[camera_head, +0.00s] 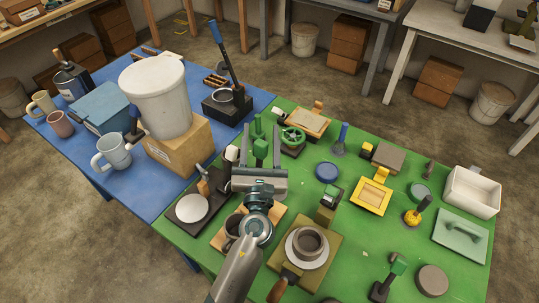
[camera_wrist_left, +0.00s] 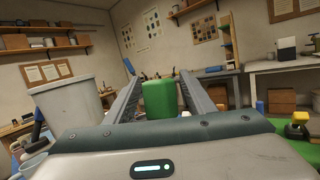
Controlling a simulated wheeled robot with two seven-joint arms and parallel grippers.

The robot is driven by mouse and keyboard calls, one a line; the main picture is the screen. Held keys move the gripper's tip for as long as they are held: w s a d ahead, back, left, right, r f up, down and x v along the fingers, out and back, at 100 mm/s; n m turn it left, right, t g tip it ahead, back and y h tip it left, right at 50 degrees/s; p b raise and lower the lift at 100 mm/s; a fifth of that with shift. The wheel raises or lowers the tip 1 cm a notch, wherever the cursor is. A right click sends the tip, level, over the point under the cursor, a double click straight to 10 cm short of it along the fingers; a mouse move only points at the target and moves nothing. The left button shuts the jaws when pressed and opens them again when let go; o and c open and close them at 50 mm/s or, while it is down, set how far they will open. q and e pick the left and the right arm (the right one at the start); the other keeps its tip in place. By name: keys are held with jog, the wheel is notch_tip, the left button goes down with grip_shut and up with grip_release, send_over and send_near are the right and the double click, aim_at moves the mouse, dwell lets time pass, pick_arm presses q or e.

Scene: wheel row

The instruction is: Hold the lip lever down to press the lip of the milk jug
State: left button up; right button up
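My left gripper (camera_head: 263,148) reaches in from the bottom over the green mat. Its fingers are apart on either side of an upright green grip (camera_head: 259,147), which I take for the lip lever's handle. In the left wrist view the green grip (camera_wrist_left: 160,99) stands between the fingers, with a gap showing on each side. A dark jug-like vessel (camera_head: 233,224) on a wooden board (camera_head: 219,240) is beside my left arm and partly hidden by it; I cannot tell if it is the milk jug. The lever's lower part and any lip contact are hidden. My right gripper is not in view.
A green handwheel (camera_head: 292,138) stands just right of the gripper. A round white plate (camera_head: 191,208) on a dark base lies to the left. A grey wheel-thrown pot (camera_head: 307,243) stands to the right. A large white bucket (camera_head: 157,95) sits on a box at the left.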

aim_at(260, 158)
pick_arm(q)
jog(key=shift+s, duration=0.15)
jog(key=shift+b+v, duration=0.75)
jog(key=shift+v, duration=2.65)
jog(key=shift+r, duration=0.1)
jog(key=shift+s, duration=0.1)
